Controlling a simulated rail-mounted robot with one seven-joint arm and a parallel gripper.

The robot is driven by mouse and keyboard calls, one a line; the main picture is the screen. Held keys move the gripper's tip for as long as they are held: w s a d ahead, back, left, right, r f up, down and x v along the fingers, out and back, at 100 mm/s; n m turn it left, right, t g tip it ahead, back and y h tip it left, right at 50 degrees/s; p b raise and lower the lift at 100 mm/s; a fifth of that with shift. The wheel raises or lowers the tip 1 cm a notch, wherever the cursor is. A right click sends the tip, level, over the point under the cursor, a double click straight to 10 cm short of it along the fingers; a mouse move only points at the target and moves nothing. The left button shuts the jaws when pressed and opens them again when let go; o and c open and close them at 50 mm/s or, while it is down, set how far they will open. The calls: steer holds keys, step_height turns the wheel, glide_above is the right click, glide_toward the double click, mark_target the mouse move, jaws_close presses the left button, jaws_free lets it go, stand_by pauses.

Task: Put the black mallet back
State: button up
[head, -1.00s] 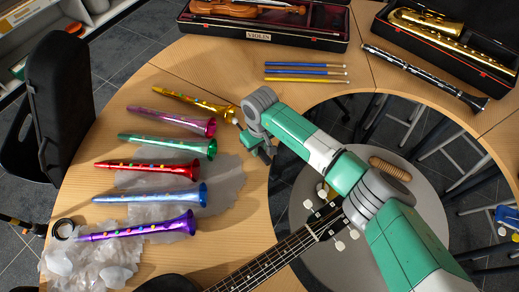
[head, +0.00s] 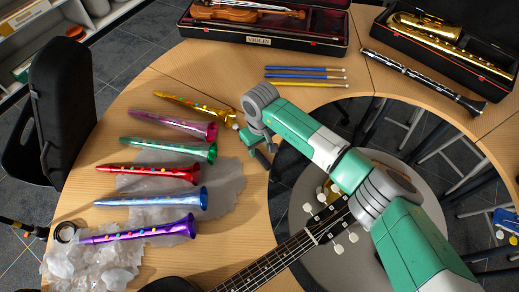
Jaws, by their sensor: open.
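I cannot make out a black mallet in the head view. My gripper (head: 264,146) is open, beside the right ends of the toy horns, near the inner edge of the wooden table (head: 237,236). Its fingers are small and partly hidden by the wrist, and I see nothing held between them. Several slim sticks, blue ones (head: 305,76) and a yellow one (head: 306,84), lie side by side at the back of the table.
Coloured toy horns (head: 150,172) lie in a column on the left, some over clear wrapping (head: 222,186). A guitar (head: 262,268) lies at the front. An open violin case (head: 262,38), a clarinet (head: 425,80) and a saxophone case (head: 445,52) fill the back.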

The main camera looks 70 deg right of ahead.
step_height(320, 180, up, 8)
steer(key=p, duration=0.1)
stand_by(0.4)
